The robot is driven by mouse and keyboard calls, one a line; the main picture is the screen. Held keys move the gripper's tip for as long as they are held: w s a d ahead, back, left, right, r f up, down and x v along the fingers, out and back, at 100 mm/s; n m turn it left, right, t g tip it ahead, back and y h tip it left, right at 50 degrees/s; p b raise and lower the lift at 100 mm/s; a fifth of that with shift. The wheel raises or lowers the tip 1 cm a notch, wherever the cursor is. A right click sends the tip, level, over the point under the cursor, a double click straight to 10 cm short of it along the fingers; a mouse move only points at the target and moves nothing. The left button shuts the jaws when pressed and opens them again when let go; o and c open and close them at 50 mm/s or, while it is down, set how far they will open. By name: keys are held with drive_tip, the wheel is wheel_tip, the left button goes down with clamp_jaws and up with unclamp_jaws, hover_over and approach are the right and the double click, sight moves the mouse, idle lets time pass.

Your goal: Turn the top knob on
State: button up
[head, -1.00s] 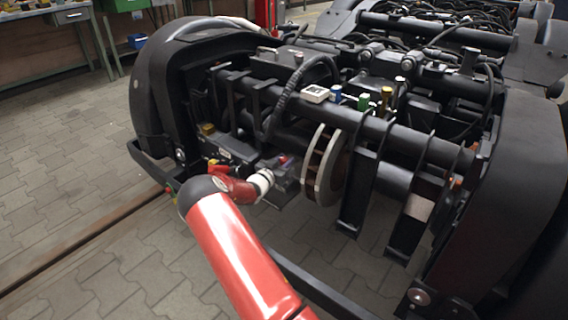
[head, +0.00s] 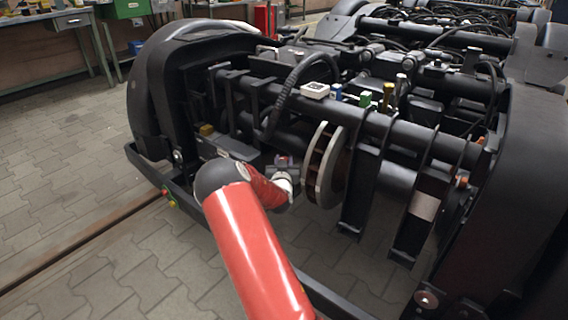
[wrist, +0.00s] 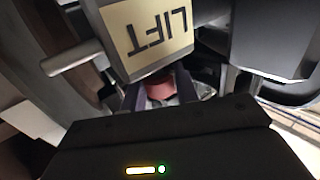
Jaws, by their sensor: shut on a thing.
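In the wrist view a round red knob (wrist: 160,88) sits between the two fingers of my gripper (wrist: 158,86), which is shut on it. A block with a cream label reading LIFT (wrist: 150,35) shows upside down just beyond it. In the head view my gripper (head: 283,164) is low at the front of the bogie, left of the brake disc, with a small reddish spot at it. Which way the knob is turned cannot be told. Whether another knob sits below it is hidden.
The pale brake disc (head: 324,166) stands close to the right of my gripper. A black front bar (head: 330,297) runs below my arm. A white box (head: 315,90) and blue, green and gold fittings sit on the upper tube. Paved floor (head: 75,180) lies clear at left.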

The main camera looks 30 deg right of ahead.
drive_tip(key=o, duration=0.9)
drive_tip(key=shift+o, duration=0.2)
drive_tip(key=v, duration=0.7)
drive_tip(key=shift+s+a+p, duration=0.3)
drive_tip(key=shift+p, duration=0.05)
drive_tip(key=shift+o, duration=0.2)
